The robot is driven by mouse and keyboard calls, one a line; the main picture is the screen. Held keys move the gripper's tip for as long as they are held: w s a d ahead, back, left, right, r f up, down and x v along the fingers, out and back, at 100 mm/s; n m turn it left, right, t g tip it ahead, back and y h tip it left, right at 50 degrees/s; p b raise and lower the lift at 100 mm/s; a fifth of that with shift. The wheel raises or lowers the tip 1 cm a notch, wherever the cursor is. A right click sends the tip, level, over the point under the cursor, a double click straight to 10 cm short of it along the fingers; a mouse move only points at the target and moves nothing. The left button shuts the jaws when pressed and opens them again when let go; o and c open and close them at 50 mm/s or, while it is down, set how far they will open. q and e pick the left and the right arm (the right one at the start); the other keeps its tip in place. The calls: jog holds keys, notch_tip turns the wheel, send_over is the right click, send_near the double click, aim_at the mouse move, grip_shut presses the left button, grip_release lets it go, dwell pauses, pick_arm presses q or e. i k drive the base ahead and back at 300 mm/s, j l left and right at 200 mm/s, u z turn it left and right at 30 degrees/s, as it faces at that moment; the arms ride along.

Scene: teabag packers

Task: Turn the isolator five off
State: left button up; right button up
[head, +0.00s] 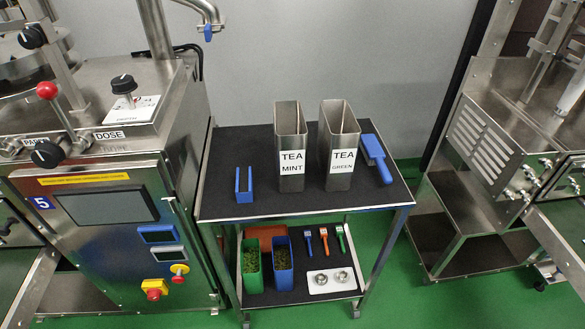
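A steel machine with a blue number 5 label (41,203) stands at the left. Low on its front are two red-and-yellow controls: a larger one (154,289) at the lower left and a smaller one (179,272) to its upper right. They are too small for me to tell which is the isolator or how it is set. Neither of my grippers is in view, and nothing touches these controls.
The machine also has a dark screen (105,206), black knobs and a red ball handle (47,90). Green floor (388,260) is clear between the trolley and the right-hand machine (512,135).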

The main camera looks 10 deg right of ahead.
aim_at(154, 294)
jog(key=u, duration=1.2)
